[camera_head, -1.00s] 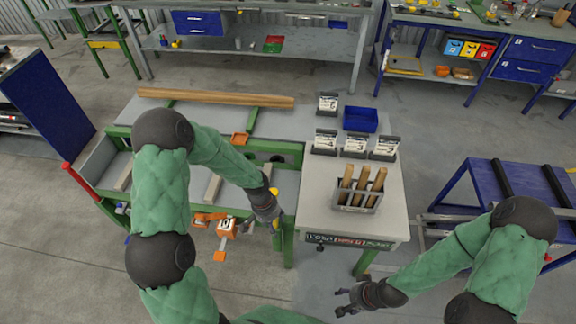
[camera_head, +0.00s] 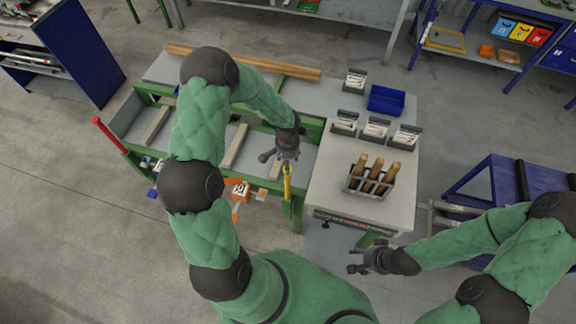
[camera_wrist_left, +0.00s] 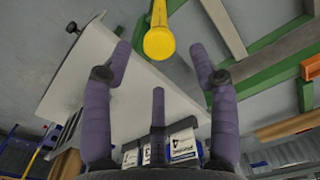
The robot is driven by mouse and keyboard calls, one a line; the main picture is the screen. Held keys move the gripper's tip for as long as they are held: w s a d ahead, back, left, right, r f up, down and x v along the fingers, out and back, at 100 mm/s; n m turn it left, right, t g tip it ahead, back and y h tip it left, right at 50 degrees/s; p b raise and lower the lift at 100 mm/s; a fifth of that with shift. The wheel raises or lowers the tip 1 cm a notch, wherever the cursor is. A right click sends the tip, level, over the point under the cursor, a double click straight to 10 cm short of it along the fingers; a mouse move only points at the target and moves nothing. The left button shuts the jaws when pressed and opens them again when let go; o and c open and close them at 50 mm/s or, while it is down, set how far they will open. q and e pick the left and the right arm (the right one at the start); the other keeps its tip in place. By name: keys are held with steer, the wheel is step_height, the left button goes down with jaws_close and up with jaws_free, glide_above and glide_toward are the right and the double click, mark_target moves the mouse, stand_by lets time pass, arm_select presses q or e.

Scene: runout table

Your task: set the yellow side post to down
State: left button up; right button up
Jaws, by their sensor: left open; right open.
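The yellow side post (camera_head: 287,184) stands at the right end of the green-framed table, beside the grey worktop. My left gripper (camera_head: 279,157) is open and empty just above the post in the head view. In the left wrist view the post's round yellow end (camera_wrist_left: 159,43) shows beyond and between the two outer fingertips of my left gripper (camera_wrist_left: 160,55), with no clear contact. The post's lower part is partly hidden. My right gripper (camera_head: 356,260) is open and empty in front of the grey worktop.
The grey worktop (camera_head: 330,195) carries a rack (camera_head: 369,187) with wooden handles, several card holders and a blue bin (camera_head: 386,99). A wooden beam (camera_head: 245,63) lies along the table's back. A red-handled lever (camera_head: 108,134) rises at the left. Orange parts (camera_head: 240,190) hang at the front.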

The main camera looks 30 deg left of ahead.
arm_select(q)
steer(key=shift+f, duration=2.15)
jaws_close()
